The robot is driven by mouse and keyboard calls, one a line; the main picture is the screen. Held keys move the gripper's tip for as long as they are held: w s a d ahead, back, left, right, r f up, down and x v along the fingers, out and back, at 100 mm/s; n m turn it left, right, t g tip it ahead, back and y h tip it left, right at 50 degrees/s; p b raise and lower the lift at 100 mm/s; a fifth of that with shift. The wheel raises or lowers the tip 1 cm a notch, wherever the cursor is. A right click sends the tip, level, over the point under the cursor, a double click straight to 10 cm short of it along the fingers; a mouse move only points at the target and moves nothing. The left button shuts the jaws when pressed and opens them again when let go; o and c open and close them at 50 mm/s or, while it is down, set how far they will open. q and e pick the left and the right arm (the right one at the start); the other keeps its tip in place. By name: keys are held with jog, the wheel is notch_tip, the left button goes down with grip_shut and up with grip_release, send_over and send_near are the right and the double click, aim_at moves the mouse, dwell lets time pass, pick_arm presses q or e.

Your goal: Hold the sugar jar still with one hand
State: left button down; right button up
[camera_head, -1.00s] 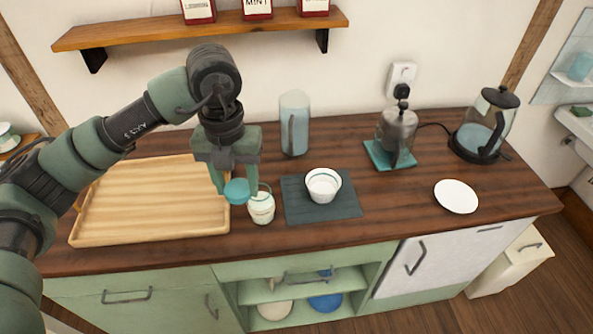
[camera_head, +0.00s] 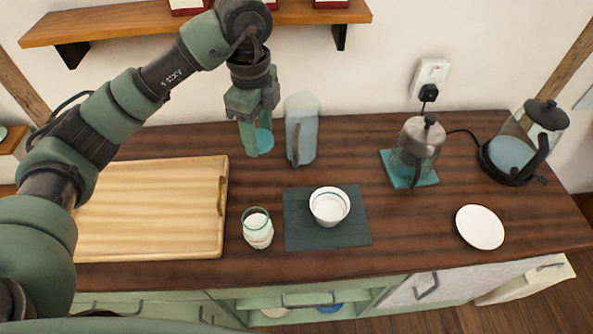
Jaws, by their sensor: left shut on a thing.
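The sugar jar (camera_head: 257,236) is a small glass jar with white contents, standing upright and open-topped on the wooden counter. My left gripper (camera_head: 256,142) is behind it, near the counter's back edge, pointing down. It is shut on a round teal lid (camera_head: 263,144), which is apart from the jar. Whether the lid touches the counter I cannot tell. Nothing grips the jar. My right gripper is not in view.
A wooden tray (camera_head: 150,245) lies left of the jar. A dark mat (camera_head: 300,238) with a white bowl (camera_head: 329,205) lies to its right. A pale pitcher (camera_head: 302,130) stands just right of the left gripper. A French press (camera_head: 417,150), kettle (camera_head: 517,150) and white plate (camera_head: 480,227) are further right.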

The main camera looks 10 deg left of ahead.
pick_arm(q)
notch_tip(320, 180, down, 6)
jog(key=s, duration=0.2)
send_over(266, 199)
notch_tip(266, 199, down, 8)
jog(key=shift+f, duration=0.45)
notch_tip(266, 199, down, 4)
jog(key=shift+r+p, duration=0.25)
jog(key=shift+p, duration=0.3)
jog(key=shift+f, duration=0.4)
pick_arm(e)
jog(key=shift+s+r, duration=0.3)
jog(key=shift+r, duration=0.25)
pick_arm(q)
jog(key=c, duration=0.7)
grip_release()
jog(key=shift+f, duration=0.1)
jog(key=shift+o, duration=0.2)
